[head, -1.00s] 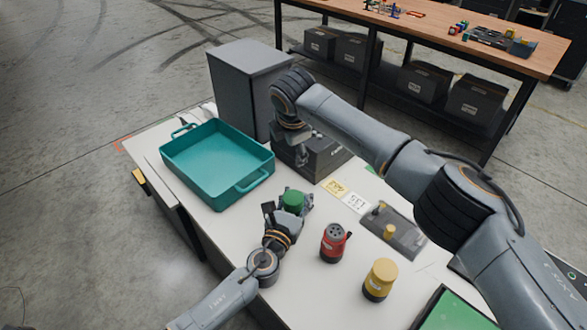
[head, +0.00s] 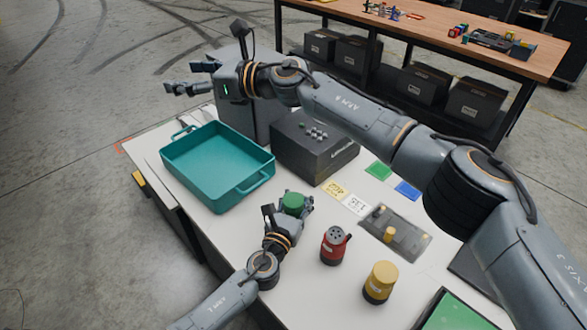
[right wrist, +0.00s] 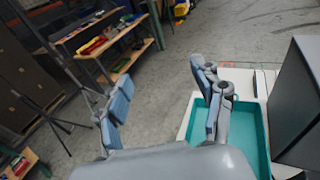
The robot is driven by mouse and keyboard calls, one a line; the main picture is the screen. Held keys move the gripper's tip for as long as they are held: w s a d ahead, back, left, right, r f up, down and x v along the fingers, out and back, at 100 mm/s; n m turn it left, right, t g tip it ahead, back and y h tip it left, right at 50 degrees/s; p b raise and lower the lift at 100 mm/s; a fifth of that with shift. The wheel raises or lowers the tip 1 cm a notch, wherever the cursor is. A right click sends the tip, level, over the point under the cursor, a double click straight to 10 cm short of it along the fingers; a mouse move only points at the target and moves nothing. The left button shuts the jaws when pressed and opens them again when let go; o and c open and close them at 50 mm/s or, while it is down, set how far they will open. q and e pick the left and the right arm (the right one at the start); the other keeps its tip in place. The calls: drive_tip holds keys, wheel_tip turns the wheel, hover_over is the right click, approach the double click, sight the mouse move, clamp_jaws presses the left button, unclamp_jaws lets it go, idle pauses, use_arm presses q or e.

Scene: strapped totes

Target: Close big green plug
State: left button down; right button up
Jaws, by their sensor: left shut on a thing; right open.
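The big green plug (head: 293,202) is a round green cap held in my left gripper (head: 293,209), which is shut on it above the white table. The plug sits upright between the fingers, and its lower part is hidden by them. My right gripper (head: 180,77) is open and empty, out past the grey cabinet at the far side of the table. In the right wrist view its two fingers (right wrist: 160,78) are spread wide with nothing between them.
A teal tote (head: 218,158) stands empty on the table beside a grey cabinet (head: 262,112). My right arm spans above the table's back.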

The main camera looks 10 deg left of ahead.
drive_tip(key=s+d+f+n+g+h, duration=0.2)
drive_tip(key=s+f+n+g+h, duration=0.15)
drive_tip(key=f, duration=0.25)
drive_tip(key=n+t+h, duration=0.2)
drive_tip(key=n+h, duration=0.3)
drive_tip(key=h, duration=0.8)
hover_over(293, 199)
drive_tip(key=shift+m+g, duration=0.25)
wheel_tip(293, 199, down, 12)
drive_tip(key=shift+d, duration=0.1)
drive_tip(key=shift+f, duration=4)
drive_tip(key=shift+c, duration=0.2)
